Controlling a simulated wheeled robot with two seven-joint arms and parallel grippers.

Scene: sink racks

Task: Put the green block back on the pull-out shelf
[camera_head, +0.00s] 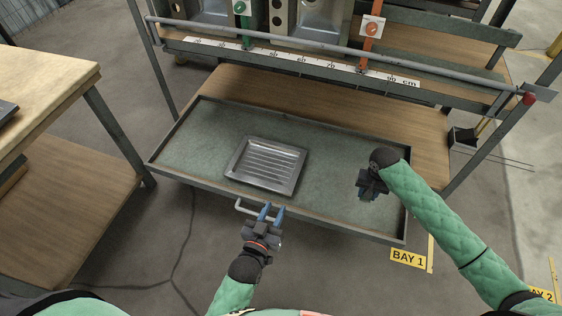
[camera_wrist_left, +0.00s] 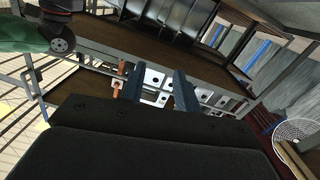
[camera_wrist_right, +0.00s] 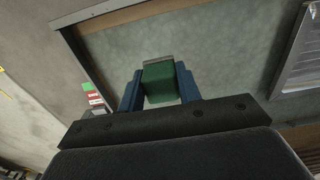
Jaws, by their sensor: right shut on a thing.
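The green block (camera_wrist_right: 158,82) is held between the blue fingers of my right gripper (camera_wrist_right: 160,88). In the head view my right gripper (camera_head: 368,194) is over the right part of the pull-out shelf (camera_head: 330,190), and the block is hidden there. The shelf is a shallow tray with a green-grey floor, drawn out below the rack. My left gripper (camera_head: 272,212) is at the shelf's front handle (camera_head: 240,207), its fingers apart. The left wrist view also shows these fingers (camera_wrist_left: 158,82) with a gap and nothing gripped. The handle's right end is hidden behind this gripper.
A ribbed metal tray (camera_head: 266,166) lies mid-shelf. Bare shelf floor lies on both sides of it. Above is a rail with a ruler strip (camera_head: 300,60) and green and orange sliders. A wooden bench (camera_head: 40,90) stands at left.

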